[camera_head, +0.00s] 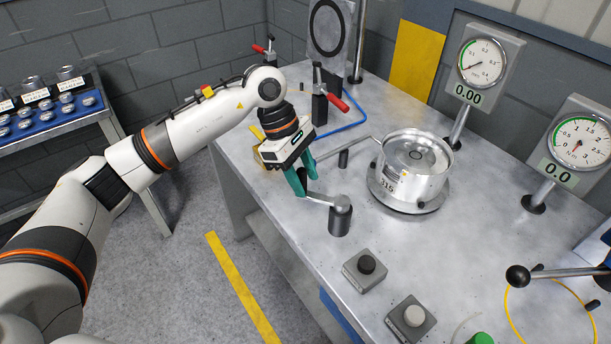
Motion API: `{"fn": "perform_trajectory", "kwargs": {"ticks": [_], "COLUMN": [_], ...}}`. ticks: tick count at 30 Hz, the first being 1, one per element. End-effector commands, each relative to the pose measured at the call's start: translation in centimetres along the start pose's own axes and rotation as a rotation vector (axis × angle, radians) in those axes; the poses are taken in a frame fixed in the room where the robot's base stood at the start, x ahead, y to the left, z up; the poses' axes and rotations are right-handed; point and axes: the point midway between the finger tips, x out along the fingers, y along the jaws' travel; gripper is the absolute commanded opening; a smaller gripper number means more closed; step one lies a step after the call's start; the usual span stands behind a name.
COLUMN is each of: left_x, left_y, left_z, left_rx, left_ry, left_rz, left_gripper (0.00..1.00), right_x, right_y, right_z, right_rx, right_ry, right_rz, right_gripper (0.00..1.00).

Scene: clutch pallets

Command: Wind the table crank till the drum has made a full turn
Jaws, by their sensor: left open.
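The table crank (339,207) stands near the front edge of the metal table (270,190); its arm reaches left from a grey post. My left gripper (303,180) has green fingers pointing down at the outer end of the crank arm. My right gripper is not in view.
Two button boxes (365,268) stand in front of the crank. Red-handled clamps (325,97) stand behind my left gripper. Two dial gauges (482,62) stand on posts at the right, reading 0.00 and 0.0. A black-knobbed lever (517,276) is at lower right.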

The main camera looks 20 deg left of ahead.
Motion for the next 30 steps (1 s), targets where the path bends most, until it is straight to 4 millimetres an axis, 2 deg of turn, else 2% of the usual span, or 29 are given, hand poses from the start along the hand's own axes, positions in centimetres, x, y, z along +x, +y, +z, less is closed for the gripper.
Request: {"fn": "perform_trajectory", "kwargs": {"ticks": [1, 4, 13, 21, 30], "left_x": [0.5, 1.1, 1.3, 1.3, 1.4], "left_y": [0.0, 0.0, 0.0, 0.0, -0.1], "left_z": [0.0, 0.0, 0.0, 0.0, -0.2], "left_rx": [0.0, 0.0, 0.0, 0.0, -0.003], "left_ry": [0.0, 0.0, 0.0, 0.0, 0.001], "left_rz": [0.001, 0.0, -0.001, -0.001, -0.003], "left_gripper": [0.42, 0.42, 0.42, 0.0, 0.0], "right_x": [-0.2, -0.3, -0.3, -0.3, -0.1], "right_y": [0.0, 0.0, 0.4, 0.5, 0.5], "right_z": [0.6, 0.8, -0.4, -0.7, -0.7], "right_rx": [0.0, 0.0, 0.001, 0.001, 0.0], "right_ry": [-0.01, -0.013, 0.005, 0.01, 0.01], "right_rz": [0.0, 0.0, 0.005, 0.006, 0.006], "right_gripper": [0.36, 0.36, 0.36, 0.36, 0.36]}}
